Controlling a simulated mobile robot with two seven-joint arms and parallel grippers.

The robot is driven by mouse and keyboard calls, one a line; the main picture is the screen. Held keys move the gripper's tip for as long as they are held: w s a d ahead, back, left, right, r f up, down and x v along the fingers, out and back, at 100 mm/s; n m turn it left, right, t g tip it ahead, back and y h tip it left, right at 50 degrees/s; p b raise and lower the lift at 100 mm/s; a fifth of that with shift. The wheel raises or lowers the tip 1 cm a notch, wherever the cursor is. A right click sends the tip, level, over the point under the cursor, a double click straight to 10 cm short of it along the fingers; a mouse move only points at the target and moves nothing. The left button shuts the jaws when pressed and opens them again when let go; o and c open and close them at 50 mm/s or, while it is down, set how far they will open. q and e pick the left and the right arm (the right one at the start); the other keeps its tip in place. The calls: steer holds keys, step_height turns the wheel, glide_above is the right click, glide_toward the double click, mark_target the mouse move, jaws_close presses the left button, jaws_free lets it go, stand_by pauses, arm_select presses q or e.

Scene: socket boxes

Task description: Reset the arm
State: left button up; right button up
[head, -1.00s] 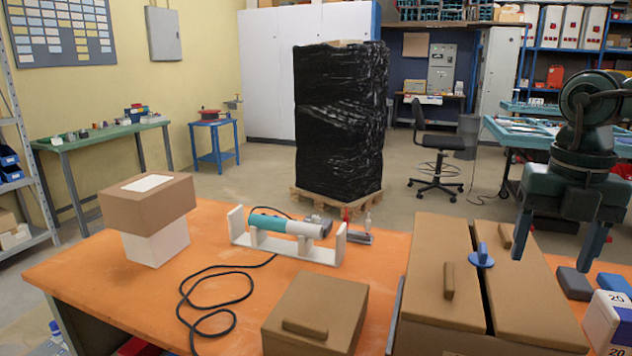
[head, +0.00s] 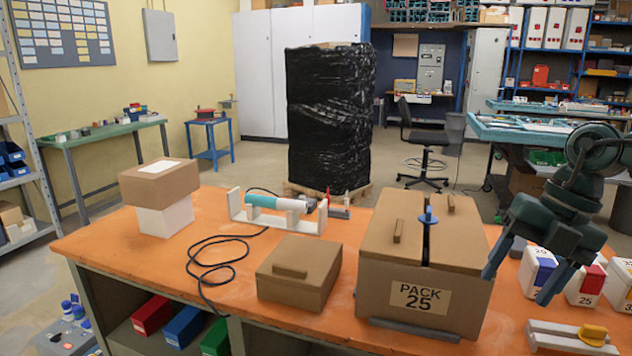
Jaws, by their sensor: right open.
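My right gripper (head: 519,276) hangs at the right of the head view, fingers pointing down and to the left. Its two dark fingers are apart with nothing between them. It is to the right of the brown box marked PACK 25 (head: 418,325), in front of several white number boxes. A blue knob (head: 428,217) stands in the gap between that box's two lid flaps. My left gripper is not in the head view.
A lidded brown box (head: 299,272), a teal tool in a white holder (head: 278,212), its black cable and a brown-and-white box (head: 163,218) stand on the orange table (head: 110,247). White boxes with blue (head: 538,270) and red (head: 585,285) fronts stand near my gripper.

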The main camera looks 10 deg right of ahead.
steer(key=a+f+m+t+y+p, duration=0.2)
steer(key=a+f+m+t+y, duration=0.15)
steer(key=f+m+t, duration=0.45)
steer(key=a+f+m+t+y+p, duration=0.2)
steer(key=a+f+m+t, duration=0.4)
steer(key=f, duration=0.5)
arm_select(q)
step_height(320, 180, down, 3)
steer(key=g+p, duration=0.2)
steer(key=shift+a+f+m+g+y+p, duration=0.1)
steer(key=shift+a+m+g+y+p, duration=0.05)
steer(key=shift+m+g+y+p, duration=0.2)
arm_select(e)
steer(key=s+a+f+m+g+h, duration=0.4)
steer(key=s+a+f+m+h, duration=0.1)
steer(key=s+a+f+m, duration=0.5)
steer(key=shift+a+f+m, duration=0.4)
steer(key=shift+a+m, duration=0.7)
steer(key=shift+m, duration=0.1)
steer(key=shift+h, duration=0.25)
